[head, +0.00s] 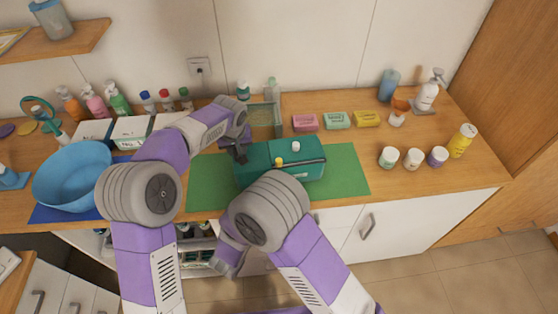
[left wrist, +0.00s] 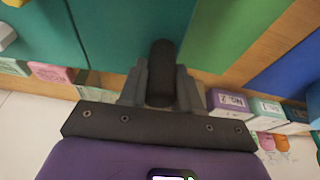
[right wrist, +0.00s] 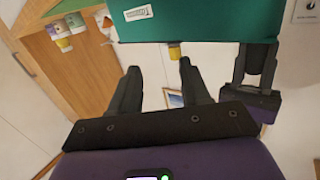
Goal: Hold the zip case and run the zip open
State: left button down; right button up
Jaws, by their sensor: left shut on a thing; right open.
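The teal zip case (head: 255,160) lies on the green mat (head: 347,170), with a dark zip strip along its top and a small yellow piece (head: 279,161), seemingly the zip pull. My left gripper (head: 239,152) is shut on a black tab (left wrist: 162,65) at the case's left end. My right gripper (right wrist: 160,68) is open and empty, apart from the case. In the right wrist view the case (right wrist: 200,22) is beyond its fingertips, and the yellow piece (right wrist: 175,51) shows between them. In the head view my right arm hides the right fingers.
A blue bowl (head: 70,175) and white boxes stand left of the mat. Soap bars (head: 337,120) lie behind it. Several jars (head: 413,158) and a yellow bottle (head: 462,140) stand right. The counter's front edge runs just below the mat.

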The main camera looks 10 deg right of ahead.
aim_at(277, 164)
jog(key=shift+n+t, duration=0.5)
jog(key=shift+t, duration=0.1)
jog(key=x, duration=0.4)
jog(key=a+r+x, duration=0.1)
jog(key=x, duration=0.3)
jog(key=r+x, duration=0.1)
jog(key=x, duration=0.3)
jog(key=shift+w+a, duration=0.25)
jog(key=shift+w, duration=0.15)
grip_shut()
